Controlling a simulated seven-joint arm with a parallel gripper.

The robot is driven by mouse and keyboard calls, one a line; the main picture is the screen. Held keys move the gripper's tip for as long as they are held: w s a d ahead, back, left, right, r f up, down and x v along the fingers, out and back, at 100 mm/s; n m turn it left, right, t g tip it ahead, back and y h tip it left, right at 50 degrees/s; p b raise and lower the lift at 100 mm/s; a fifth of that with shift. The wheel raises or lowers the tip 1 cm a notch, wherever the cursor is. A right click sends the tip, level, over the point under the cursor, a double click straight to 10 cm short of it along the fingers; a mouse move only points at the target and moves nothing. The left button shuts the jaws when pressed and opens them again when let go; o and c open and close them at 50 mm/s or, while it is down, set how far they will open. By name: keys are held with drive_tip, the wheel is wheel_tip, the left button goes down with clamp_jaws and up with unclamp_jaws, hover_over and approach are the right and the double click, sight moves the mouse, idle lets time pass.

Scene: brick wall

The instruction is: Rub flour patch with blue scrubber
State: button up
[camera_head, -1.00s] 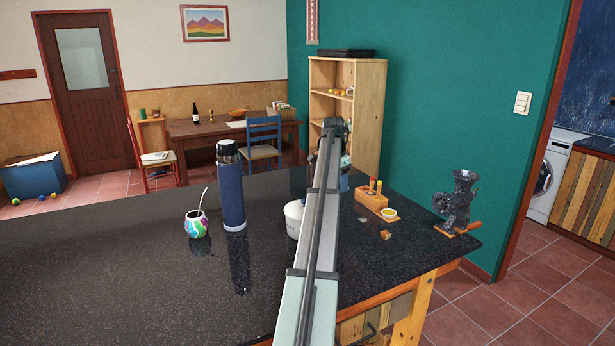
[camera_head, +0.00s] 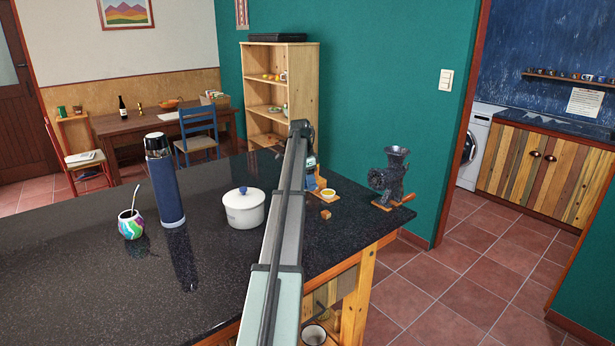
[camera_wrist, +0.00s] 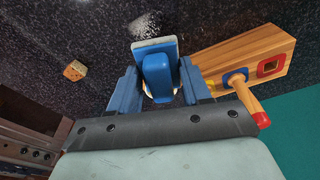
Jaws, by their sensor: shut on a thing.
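My gripper (camera_wrist: 160,82) is shut on the blue scrubber (camera_wrist: 155,68), with a blue finger on each side of its handle. The scrubber's pale, flat pad shows at its far end in the wrist view. The flour patch (camera_wrist: 146,24) is a thin white smudge on the dark speckled counter, just past the pad's edge. I cannot tell whether the pad touches the counter or covers part of the flour. In the head view my arm hides the scrubber and the patch.
A wooden block (camera_wrist: 245,52) with coloured sockets and a peg stands close to the right finger. A small brown cube (camera_wrist: 75,70) lies to the left. A white pot (camera_head: 244,210), blue flask (camera_head: 165,185), mate cup (camera_head: 131,224) and grinder (camera_head: 391,178) stand on the counter.

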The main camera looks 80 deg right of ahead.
sight(308, 199)
drive_tip(key=shift+f, duration=1.95)
drive_tip(key=shift+w+a+f, duration=0.45)
drive_tip(key=shift+a, duration=0.05)
drive_tip(key=shift+w+a+f, duration=0.1)
drive_tip(key=shift+w+a, duration=0.95)
drive_tip(key=s+d, duration=0.2)
drive_tip(key=d, duration=0.1)
drive_tip(key=shift+s, duration=0.4)
drive_tip(key=shift+s+d+r, duration=0.1)
drive_tip(key=shift+r, duration=4)
